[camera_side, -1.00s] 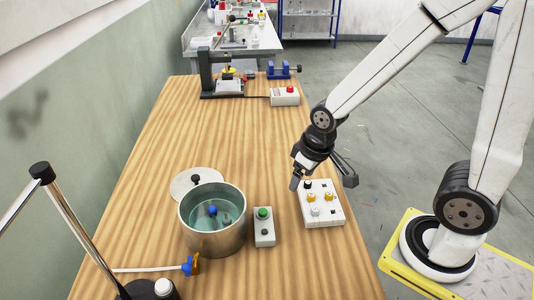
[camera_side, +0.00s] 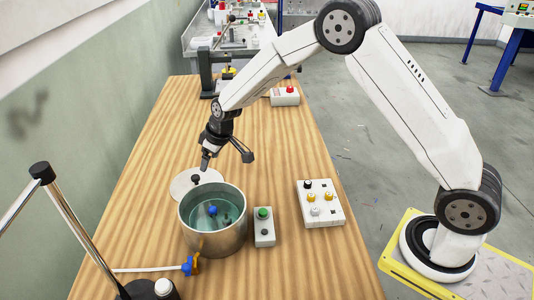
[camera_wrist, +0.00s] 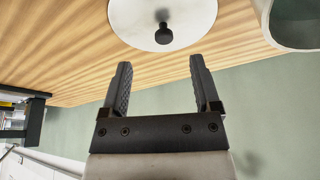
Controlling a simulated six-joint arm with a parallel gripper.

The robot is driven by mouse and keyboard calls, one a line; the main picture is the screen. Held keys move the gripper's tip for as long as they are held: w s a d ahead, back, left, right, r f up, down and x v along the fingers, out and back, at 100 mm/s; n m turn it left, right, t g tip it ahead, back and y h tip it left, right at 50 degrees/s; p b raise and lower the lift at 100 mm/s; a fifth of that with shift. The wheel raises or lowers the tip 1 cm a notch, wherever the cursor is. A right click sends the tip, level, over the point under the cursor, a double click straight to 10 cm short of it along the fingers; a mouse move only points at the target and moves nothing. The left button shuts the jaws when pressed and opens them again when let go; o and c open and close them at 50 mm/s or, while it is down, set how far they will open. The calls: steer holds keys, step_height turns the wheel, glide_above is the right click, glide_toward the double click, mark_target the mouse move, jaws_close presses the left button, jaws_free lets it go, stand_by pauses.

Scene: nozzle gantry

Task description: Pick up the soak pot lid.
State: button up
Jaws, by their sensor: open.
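The soak pot lid (camera_side: 184,185) is a pale flat disc with a dark knob. It lies on the wooden table behind the soak pot (camera_side: 240,222), a metal pot with teal liquid and a blue-topped item inside. The lid (camera_wrist: 185,28) and its knob (camera_wrist: 163,34) also show at the top of the wrist view. My gripper (camera_side: 226,160) is open and empty. It is above and beside the lid, its fingers apart from the knob. In the wrist view the open fingers (camera_wrist: 158,80) point toward the knob, with a gap between.
The pot's rim (camera_wrist: 262,25) is close to the lid. A green-button box (camera_side: 264,228) and a white knob panel (camera_side: 320,204) stand right of the pot. A chrome stand (camera_side: 85,230) is at the front left. The table's middle is clear.

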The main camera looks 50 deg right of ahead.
mark_target(195, 176)
steer(key=shift+w+a+f+n, duration=0.2)
steer(key=shift+w+f, duration=0.25)
steer(key=shift+w, duration=0.3)
steer(key=shift+w+a+f+n, duration=0.1)
steer(key=shift+w+a+f, duration=0.25)
steer(key=shift+w, duration=0.4)
steer(key=shift+f, duration=0.1)
steer(key=shift+x, duration=1.25)
steer(key=shift+x, duration=2.6)
steer(key=shift+w+a, duration=0.1)
steer(key=shift+a, duration=0.05)
steer(key=shift+c, duration=0.2)
jaws_close()
